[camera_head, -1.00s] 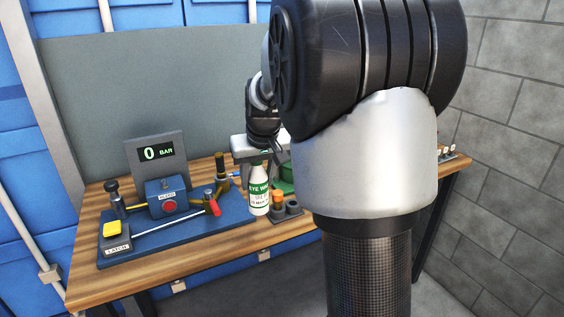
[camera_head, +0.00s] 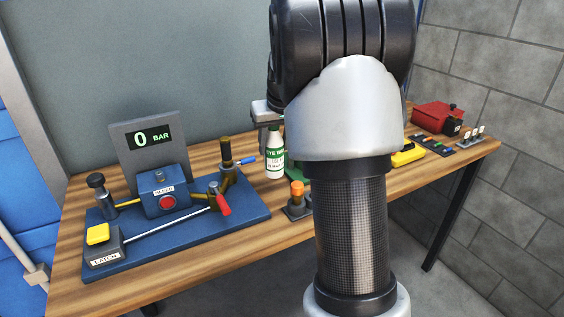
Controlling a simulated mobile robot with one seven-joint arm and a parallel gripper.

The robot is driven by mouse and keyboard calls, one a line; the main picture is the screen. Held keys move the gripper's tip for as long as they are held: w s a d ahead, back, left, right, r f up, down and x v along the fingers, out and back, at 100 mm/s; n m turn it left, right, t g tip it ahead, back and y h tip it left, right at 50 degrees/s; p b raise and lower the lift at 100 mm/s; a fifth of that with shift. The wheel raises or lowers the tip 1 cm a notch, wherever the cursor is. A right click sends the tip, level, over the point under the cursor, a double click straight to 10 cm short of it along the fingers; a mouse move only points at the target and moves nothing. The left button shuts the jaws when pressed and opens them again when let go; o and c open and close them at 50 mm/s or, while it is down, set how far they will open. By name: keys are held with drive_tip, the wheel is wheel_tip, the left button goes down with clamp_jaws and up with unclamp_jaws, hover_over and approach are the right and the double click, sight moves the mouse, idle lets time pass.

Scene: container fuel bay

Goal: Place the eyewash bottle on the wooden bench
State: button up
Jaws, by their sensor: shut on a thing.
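The eyewash bottle (camera_head: 275,157) is white with a green label and stands upright, just right of the blue rig's back corner. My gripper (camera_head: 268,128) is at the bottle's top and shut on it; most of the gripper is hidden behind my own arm. The wooden bench (camera_head: 226,262) runs across the view under the bottle. I cannot tell whether the bottle's base touches the bench top or hangs slightly above it.
A blue rig board (camera_head: 250,212) with valves and a "0 BAR" display (camera_head: 149,138) fills the left. An orange-topped item (camera_head: 297,190) stands in front of the bottle. A yellow device (camera_head: 406,155) and red case (camera_head: 436,117) are at right. My arm hides the bench's middle.

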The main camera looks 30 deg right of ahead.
sight(274, 163)
drive_tip(key=shift+f+b, duration=0.45)
drive_tip(key=shift+f, duration=2.45)
drive_tip(key=shift+f, duration=0.2)
drive_tip(key=o, duration=1.3)
drive_tip(key=shift+c, duration=0.2)
